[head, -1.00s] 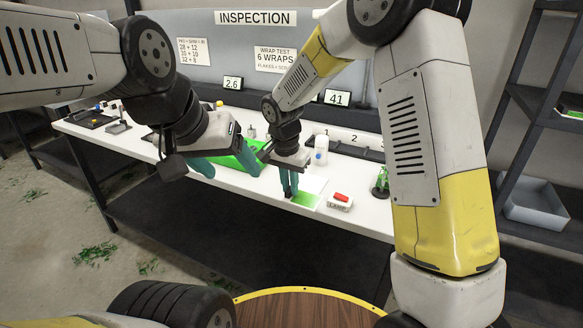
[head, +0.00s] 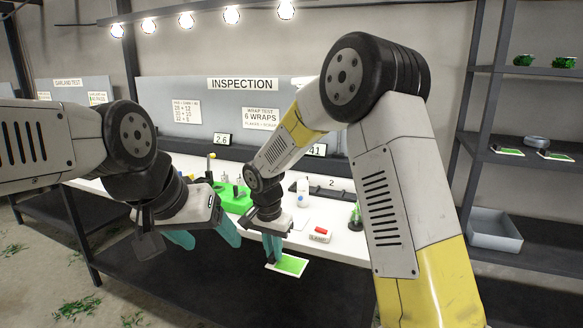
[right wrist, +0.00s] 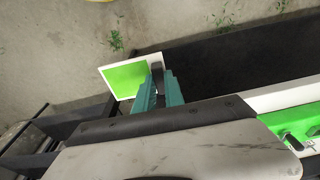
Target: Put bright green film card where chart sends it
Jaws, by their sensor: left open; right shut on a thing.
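The bright green film card (head: 288,264) has a white border and is held by my right gripper (head: 272,250), in front of the bench's front edge. In the right wrist view the card (right wrist: 124,78) sticks out past the teal fingers (right wrist: 158,92), which are shut on its edge. My left gripper (head: 205,238) is open and empty, at the bench's front edge left of the card. The wall charts (head: 187,112) and (head: 262,116) show at the back; one reads "WRAP TEST 6 WRAPS", and the other's small figures are hard to read.
On the right a dark shelf (head: 520,160) holds cards, green coils and a grey bin (head: 494,230).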

